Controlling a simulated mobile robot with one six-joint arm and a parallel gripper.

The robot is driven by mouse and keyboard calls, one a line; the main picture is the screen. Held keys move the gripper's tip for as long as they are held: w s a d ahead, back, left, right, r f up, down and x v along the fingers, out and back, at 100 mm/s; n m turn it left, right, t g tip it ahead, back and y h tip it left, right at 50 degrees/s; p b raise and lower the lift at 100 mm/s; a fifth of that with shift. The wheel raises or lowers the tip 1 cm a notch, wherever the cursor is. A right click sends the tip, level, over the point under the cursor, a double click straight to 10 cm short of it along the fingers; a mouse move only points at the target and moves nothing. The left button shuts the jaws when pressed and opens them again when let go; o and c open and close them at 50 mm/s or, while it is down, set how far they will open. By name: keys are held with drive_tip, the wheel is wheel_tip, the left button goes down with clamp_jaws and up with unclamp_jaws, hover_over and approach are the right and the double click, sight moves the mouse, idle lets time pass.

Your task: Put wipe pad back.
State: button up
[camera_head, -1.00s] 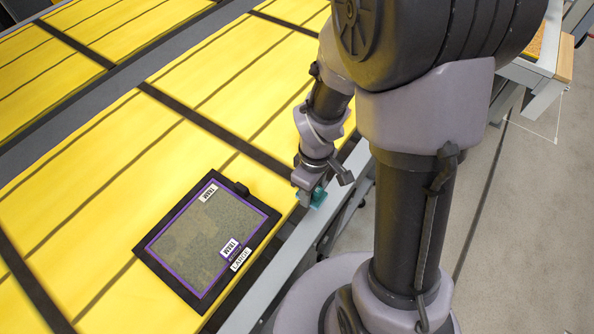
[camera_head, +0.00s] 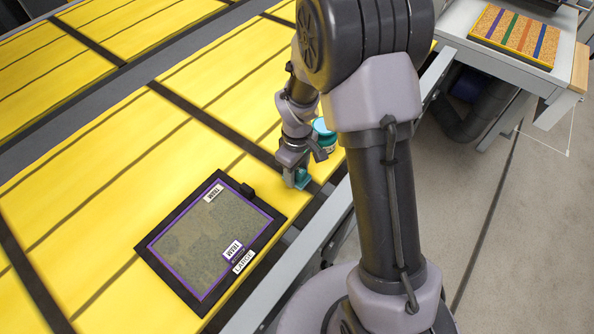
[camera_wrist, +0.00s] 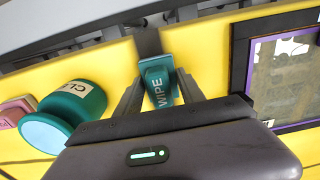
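The wipe pad (camera_wrist: 158,78) is a small teal block lettered "WIPE", seen between my gripper's fingers (camera_wrist: 159,95) in the wrist view. In the head view, the teal pad (camera_head: 302,178) hangs at the tip of my gripper (camera_head: 293,165), over the near edge of the yellow table (camera_head: 120,175). My gripper is shut on the pad. Whether the pad touches the table is hard to tell.
A dark-framed panel (camera_head: 272,217) with a purple inner border lies left of my gripper. A teal jar (camera_head: 324,138), labelled "CL…" in the wrist view (camera_wrist: 80,100), stands close by. A pink block (camera_wrist: 14,112) is beside it. A striped cork board (camera_head: 515,38) lies at the far right.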

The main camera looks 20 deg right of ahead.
drive_tip(key=o, duration=0.4)
drive_tip(key=shift+c, duration=0.2)
wheel_tip(320, 180, up, 13)
drive_tip(key=p, duration=0.3)
drive_tip(key=s+a+r+m+t+y, duration=0.1)
drive_tip(key=s+a+r+m+t, duration=0.1)
drive_tip(key=s+r+m, duration=0.3)
drive_tip(key=s+a+r+m+t+y, duration=0.1)
drive_tip(key=s+r+m, duration=0.5)
drive_tip(key=s+r, duration=0.6)
drive_tip(key=s+a+t, duration=0.1)
drive_tip(key=s+t, duration=0.1)
drive_tip(key=shift+r+m+t, duration=0.15)
drive_tip(key=shift+m+t, duration=0.15)
drive_tip(key=shift+t, duration=0.1)
